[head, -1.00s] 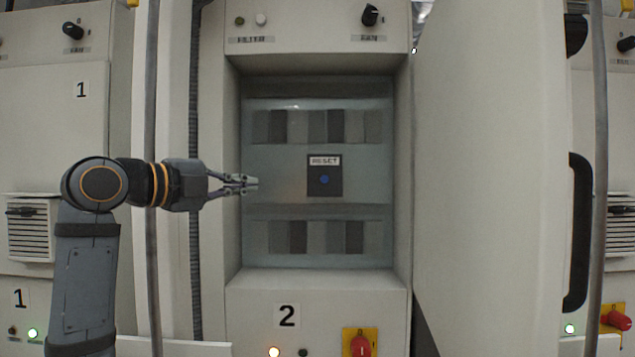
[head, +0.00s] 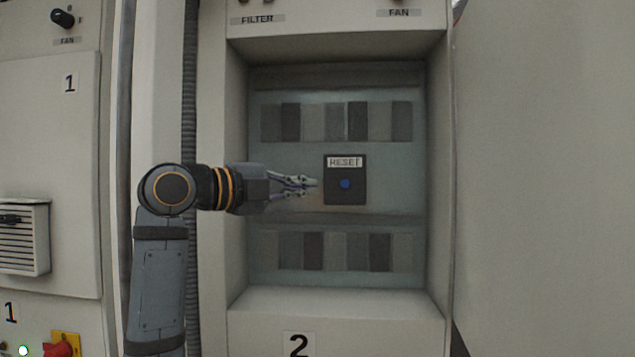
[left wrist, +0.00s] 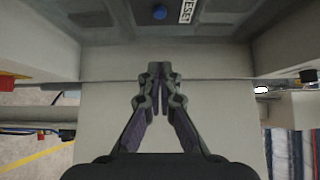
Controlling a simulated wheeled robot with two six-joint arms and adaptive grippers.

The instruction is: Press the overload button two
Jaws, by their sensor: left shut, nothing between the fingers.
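The overload button is a small blue round button (head: 345,184) on a dark square plate labelled RESET (head: 345,162), inside the open recess of cabinet 2. In the left wrist view the blue button (left wrist: 159,12) is near the top edge, with the RESET label beside it. My left gripper (head: 314,185) is shut and empty. In the head view its tips are just left of the plate, at about the button's height. In the left wrist view the fingertips (left wrist: 159,68) are together below the button in the picture, apart from it. My right gripper is not in view.
The recess (head: 436,200) has side walls and a lower ledge around the panel. Rows of grey modules (head: 335,122) lie above and below the plate. An open door (head: 545,180) fills the right. Cabinet 1 (head: 70,200) is at the left, with a red switch (head: 58,349).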

